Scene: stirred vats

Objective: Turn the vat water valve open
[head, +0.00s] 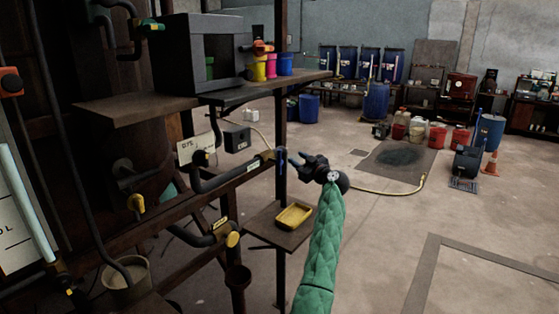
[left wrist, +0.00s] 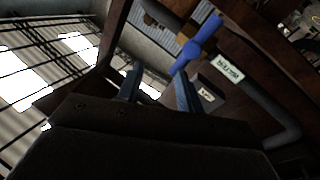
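The blue valve handle (head: 281,160) sits at the right end of a dark pipe (head: 225,180), beside a brass-coloured fitting. In the left wrist view the blue handle (left wrist: 200,45) is a bar set at a slant across the pipe, with a white label (left wrist: 228,67) beside it. My left gripper (head: 296,160) is just right of the handle, its fingers pointing towards it. In the left wrist view the fingers (left wrist: 158,77) are apart with nothing between them. The right fingertip is close to the handle's lower end; I cannot tell whether they touch. My right gripper is not in view.
A shelf (head: 145,107) with a dark box and coloured cups is above the pipe. A yellow tray (head: 293,216) lies on a low shelf below. A yellow-handled valve (head: 136,203) is to the left. Open floor lies to the right.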

